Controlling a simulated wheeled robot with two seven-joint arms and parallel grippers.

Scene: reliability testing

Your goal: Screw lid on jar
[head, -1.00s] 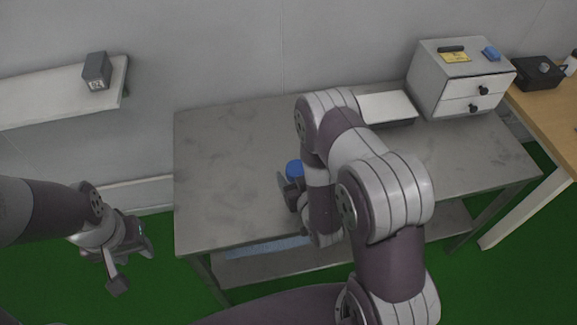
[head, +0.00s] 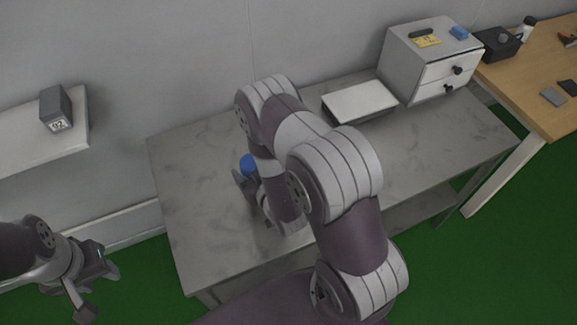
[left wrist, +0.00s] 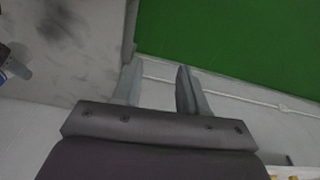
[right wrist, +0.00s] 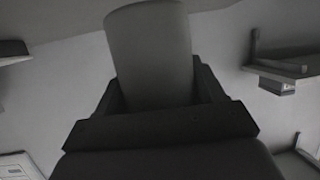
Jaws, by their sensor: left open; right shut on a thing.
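My right gripper (head: 250,180) is above the left part of the grey table (head: 200,160), mostly hidden by its own arm in the head view. It is shut on the jar, a plain cylinder (right wrist: 150,50) between its fingers in the right wrist view. The head view shows a blue round top (head: 247,163) there, and a bit of blue shows at the left edge of the left wrist view (left wrist: 4,60). I cannot tell whether the blue is the lid or the jar itself. My left gripper (head: 97,292) is open and empty, left of the table over the floor.
A white drawer cabinet (head: 405,60) and a flat white box (head: 358,102) stand at the table's back right. A wall shelf (head: 40,140) with a small grey clock (head: 56,108) is at left. A wooden table (head: 530,75) stands at right. The table's back left is bare.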

